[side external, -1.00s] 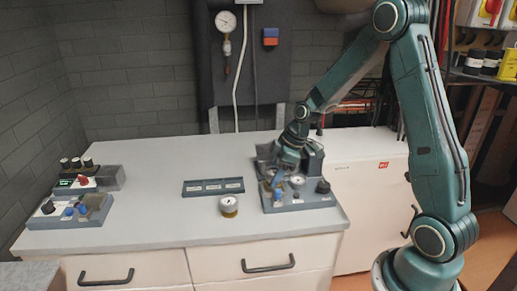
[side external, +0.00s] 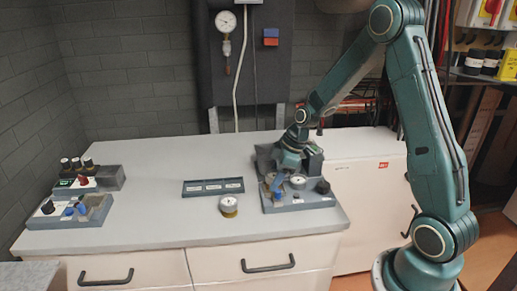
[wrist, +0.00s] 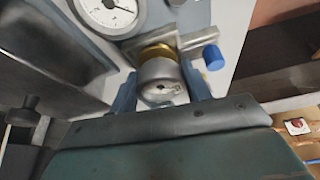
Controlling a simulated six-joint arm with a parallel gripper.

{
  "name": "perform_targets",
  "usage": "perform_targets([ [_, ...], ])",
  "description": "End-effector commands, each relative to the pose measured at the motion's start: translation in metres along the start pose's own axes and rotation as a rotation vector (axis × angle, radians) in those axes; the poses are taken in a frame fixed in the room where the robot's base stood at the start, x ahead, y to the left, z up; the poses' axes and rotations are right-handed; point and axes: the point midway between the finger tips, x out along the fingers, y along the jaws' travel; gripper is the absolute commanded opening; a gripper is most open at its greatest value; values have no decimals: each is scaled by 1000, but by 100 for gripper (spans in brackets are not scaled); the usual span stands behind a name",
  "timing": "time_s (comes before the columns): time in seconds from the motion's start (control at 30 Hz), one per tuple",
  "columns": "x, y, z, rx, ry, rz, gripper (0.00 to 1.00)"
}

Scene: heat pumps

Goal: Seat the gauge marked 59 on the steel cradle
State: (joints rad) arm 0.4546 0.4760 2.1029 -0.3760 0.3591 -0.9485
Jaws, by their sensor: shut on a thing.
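My gripper (wrist: 160,92) is shut on a small round gauge (wrist: 158,72) with a grey rim, a pale dial and a brass part. Its number cannot be read. The brass part lies by a grey metal piece, apparently the steel cradle (wrist: 199,38); I cannot tell whether it is seated. In the side view my gripper (side external: 277,184) is low over the left of the right-hand panel (side external: 310,203), hiding the held gauge and cradle. Another white-topped gauge with a brass base (side external: 229,206) stands on the bench, its mark unreadable.
A larger dial (wrist: 110,12) and a blue knob (wrist: 212,57) sit close to the held gauge. A black knob (side external: 323,186) is at the panel's right. A dark slotted tray (side external: 213,188) lies left of the panel. Open bench lies further left.

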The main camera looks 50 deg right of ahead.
Motion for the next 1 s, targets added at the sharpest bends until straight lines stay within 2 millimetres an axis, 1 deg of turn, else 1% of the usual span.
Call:
perform_targets([
  [0.07,1,0,0,0,1,0,18],
  [0.1,0,0,0,0,1,1,56],
  [0.2,1,0,0,0,0,0,73],
  [0.5,1,-1,1,1,-1,-2,73],
  [0.67,-4,0,0,1,0,0,73],
  [0.87,-21,1,0,1,1,3,73],
  [1.0,-40,1,0,1,2,4,73],
])
